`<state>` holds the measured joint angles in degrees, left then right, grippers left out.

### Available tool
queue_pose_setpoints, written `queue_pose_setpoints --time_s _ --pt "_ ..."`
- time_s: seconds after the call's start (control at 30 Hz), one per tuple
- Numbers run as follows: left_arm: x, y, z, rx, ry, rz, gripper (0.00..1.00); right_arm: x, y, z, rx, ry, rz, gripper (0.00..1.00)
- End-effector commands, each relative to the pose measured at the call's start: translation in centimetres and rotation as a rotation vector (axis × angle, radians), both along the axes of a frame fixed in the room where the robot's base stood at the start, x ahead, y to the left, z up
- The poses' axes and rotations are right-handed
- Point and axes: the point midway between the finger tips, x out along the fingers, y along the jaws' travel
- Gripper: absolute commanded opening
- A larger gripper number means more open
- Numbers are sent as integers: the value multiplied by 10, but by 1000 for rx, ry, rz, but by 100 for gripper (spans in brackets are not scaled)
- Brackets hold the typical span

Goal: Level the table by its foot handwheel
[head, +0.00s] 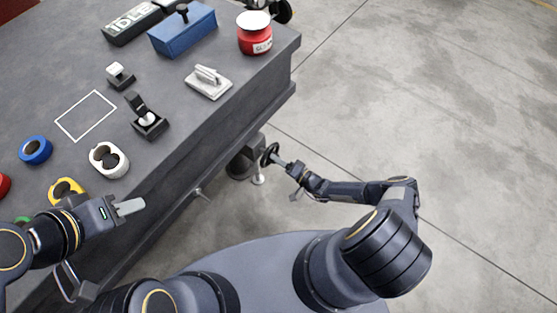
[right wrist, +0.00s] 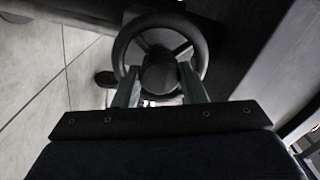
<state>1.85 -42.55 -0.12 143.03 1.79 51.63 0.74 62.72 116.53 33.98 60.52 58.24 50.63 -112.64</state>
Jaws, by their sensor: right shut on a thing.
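The dark table (head: 88,60) fills the left of the head view. In the right wrist view the spoked handwheel (right wrist: 130,42) faces the camera. My right gripper (head: 280,161) reaches the wheel from the right; in the right wrist view its two fingers (right wrist: 158,84) stand either side of the wheel's dark round hub, shut on it. My left gripper (head: 130,207) is over the near table edge, empty; its fingers overlap in view, so its opening is unclear.
A small lever or tap (head: 198,192) sticks out of the table's side. Floor at right is clear.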

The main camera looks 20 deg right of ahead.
Motion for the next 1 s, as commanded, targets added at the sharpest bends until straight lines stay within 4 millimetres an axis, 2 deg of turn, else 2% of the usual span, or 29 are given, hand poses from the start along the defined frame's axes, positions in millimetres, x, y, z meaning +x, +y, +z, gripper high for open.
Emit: queue_pose_setpoints --time_s 0.3,0.33,0.5,0.8,1.0 --pt "0 0 0 0 0 0 36 0 0 -1 -2 1 -1 15" --pt "0 0 0 0 0 0 36 0 0 -1 -2 1 -1 39" --pt "0 0 0 0 0 0 36 0 0 -1 -1 1 -1 59" --pt "0 0 0 0 0 0 36 -2 -2 0 0 0 -1 59" --pt "0 0 5 0 0 0 36 -23 -19 1 -1 3 -3 59"
